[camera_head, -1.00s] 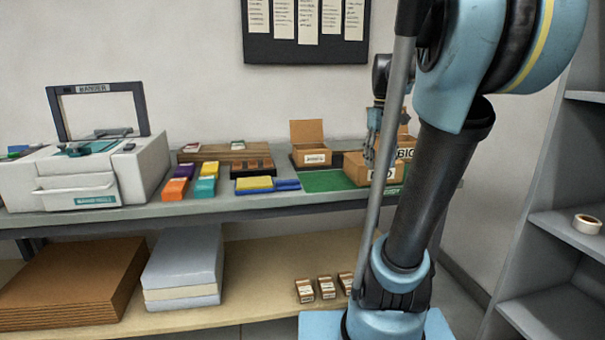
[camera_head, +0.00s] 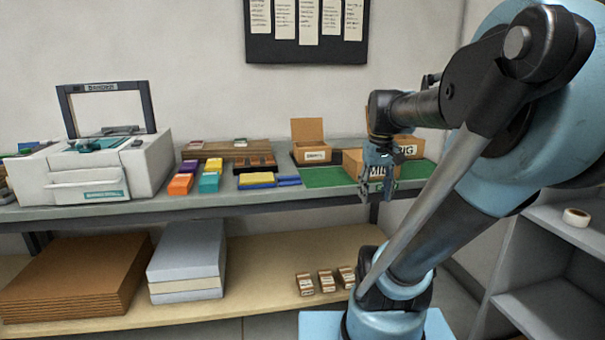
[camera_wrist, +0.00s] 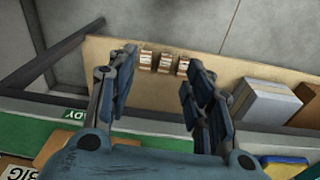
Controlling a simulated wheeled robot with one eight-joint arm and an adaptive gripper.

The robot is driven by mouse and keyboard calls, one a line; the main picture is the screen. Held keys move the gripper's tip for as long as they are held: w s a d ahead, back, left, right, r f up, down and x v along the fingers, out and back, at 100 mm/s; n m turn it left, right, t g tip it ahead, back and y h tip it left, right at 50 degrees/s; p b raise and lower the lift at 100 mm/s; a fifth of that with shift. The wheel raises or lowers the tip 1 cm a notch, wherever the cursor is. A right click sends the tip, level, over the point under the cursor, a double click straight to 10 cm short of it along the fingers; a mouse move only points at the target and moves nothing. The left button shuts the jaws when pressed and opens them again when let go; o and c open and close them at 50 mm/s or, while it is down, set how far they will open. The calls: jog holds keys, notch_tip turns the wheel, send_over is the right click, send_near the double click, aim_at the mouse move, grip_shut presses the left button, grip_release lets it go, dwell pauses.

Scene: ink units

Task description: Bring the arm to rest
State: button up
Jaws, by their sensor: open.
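My gripper (camera_head: 378,192) hangs down at the front edge of the bench, in front of a brown carton (camera_head: 352,165) on the green mat. In the wrist view my gripper (camera_wrist: 158,75) has its two fingers spread wide with nothing between them. Beyond the fingertips, lower down, the small brown boxes (camera_wrist: 163,62) lie on the lower shelf. My arm reaches in from the right of the head view and covers part of the cartons.
The bench (camera_head: 225,205) carries a white machine (camera_head: 95,175), coloured blocks (camera_head: 208,182), an open carton (camera_head: 312,155) and a green mat (camera_head: 322,176). The lower shelf (camera_head: 258,262) holds stacked sheets (camera_head: 185,265). A grey rack (camera_head: 540,290) with a tape roll (camera_head: 576,217) stands right.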

jog(key=s+a+f, duration=0.1)
jog(key=s+f, duration=0.3)
jog(key=f, duration=0.2)
jog(key=s+a+f+m+t, duration=0.1)
jog(key=s+f, duration=0.3)
jog(key=f, duration=0.3)
jog(key=shift+s, duration=0.2)
